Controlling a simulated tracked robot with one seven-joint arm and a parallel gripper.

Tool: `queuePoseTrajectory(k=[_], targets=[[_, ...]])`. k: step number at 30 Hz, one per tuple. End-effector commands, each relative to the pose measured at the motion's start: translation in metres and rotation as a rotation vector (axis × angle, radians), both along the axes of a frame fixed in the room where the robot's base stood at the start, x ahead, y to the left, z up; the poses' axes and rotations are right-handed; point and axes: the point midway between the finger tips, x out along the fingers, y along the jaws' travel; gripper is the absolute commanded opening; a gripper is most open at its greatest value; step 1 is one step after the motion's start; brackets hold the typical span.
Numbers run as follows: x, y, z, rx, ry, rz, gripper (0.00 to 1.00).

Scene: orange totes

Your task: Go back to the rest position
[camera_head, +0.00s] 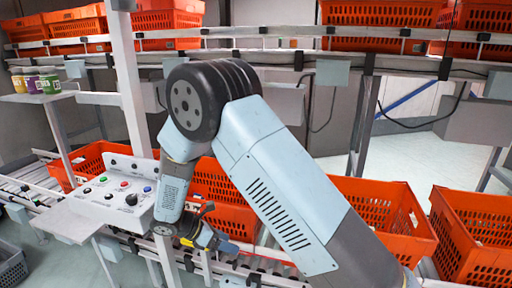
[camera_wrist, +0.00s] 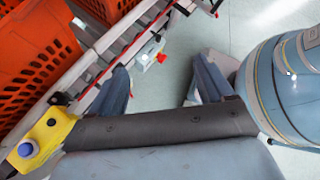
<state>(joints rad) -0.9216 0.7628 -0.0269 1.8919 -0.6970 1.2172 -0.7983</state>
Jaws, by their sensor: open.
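My gripper (camera_wrist: 162,66) is open in the wrist view, with its two blue-grey fingers spread apart. Nothing is held; grey floor and part of a rail show between and beyond the fingers. In the head view my arm bends down from a high elbow, and my gripper (camera_head: 226,246) is low in front of the lower conveyor, near the orange totes. Its fingers are small and partly unclear there.
Orange totes (camera_head: 385,205) line the lower conveyor; more totes (camera_head: 380,12) stand on the upper rack. A control panel (camera_head: 118,190) with buttons is close left of my forearm. In the wrist view an orange tote (camera_wrist: 35,60) and a metal rail (camera_wrist: 95,65) are at left.

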Motion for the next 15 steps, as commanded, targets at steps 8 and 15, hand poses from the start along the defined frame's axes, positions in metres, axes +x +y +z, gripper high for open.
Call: queuePoseTrajectory(k=[8, 15], targets=[[0.014, -0.055, 0.079, 0.180, -0.122, -0.258, 0.81], [0.013, -0.104, 0.139, 0.324, -0.234, -0.480, 0.81]])
